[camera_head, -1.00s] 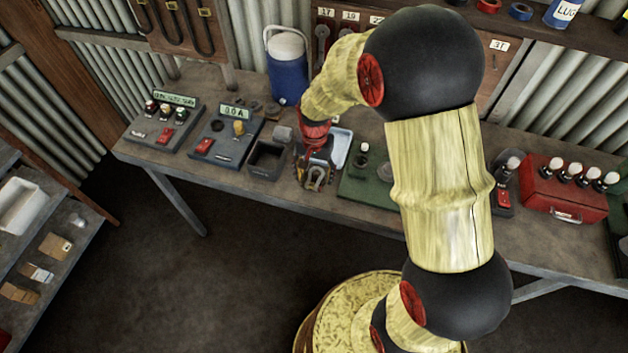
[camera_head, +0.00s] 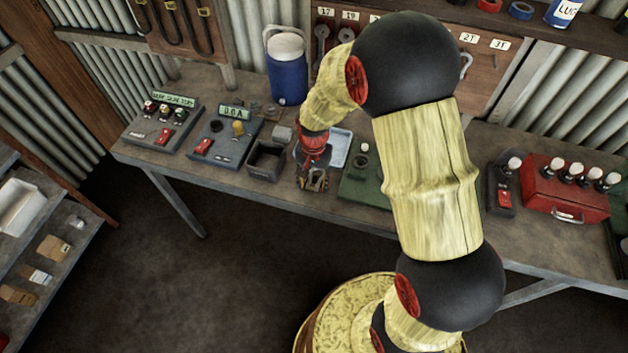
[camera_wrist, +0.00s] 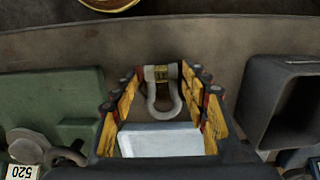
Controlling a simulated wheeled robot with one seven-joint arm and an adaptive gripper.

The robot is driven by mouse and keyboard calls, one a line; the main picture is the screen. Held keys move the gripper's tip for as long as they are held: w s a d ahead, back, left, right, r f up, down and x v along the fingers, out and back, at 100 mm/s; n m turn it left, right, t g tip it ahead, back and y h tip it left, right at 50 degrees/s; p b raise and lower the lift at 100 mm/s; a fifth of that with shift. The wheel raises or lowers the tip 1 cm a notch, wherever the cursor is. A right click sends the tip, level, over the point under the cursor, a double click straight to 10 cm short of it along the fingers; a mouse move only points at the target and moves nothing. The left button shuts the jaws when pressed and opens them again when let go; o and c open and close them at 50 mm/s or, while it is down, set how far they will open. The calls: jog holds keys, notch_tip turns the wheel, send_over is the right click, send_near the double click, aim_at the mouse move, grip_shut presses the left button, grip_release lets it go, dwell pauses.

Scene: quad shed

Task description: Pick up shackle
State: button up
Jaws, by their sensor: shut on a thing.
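The shackle (camera_wrist: 177,106) is a grey metal U with its ends and pin toward the top of the wrist view. My gripper (camera_wrist: 162,74), with yellow and black fingers, is shut on its pin end, one finger on each side. The curved bow hangs free between the fingers. In the head view my gripper (camera_head: 315,181) points down at the front part of the workbench (camera_head: 225,180). There the shackle is too small to make out clearly, and I cannot tell whether it touches the bench.
A dark open bin (camera_head: 267,160) stands just left of my gripper. A pale tray (camera_head: 341,147) lies behind it, and a green box (camera_head: 366,180) is close on the right. Control panels (camera_head: 225,137) and a blue jug (camera_head: 287,70) stand farther left and back.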

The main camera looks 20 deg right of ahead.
aim_at(313, 184)
jog(key=c, duration=0.5)
jog(key=shift+r, duration=0.15)
jog(key=shift+r, duration=0.3)
notch_tip(313, 184, up, 2)
jog(key=shift+w+r+p, duration=0.1)
jog(key=shift+p, duration=0.25)
jog(key=s+r, duration=0.3)
jog(key=s, duration=0.1)
jog(key=s+r+p, duration=0.1)
jog(key=s+r, duration=0.2)
jog(key=s, duration=0.2)
jog(key=s+r+p, duration=0.1)
jog(key=s+r, duration=0.3)
jog(key=s, duration=0.1)
jog(key=shift+s+a, duration=0.1)
jog(key=shift+a, duration=0.1)
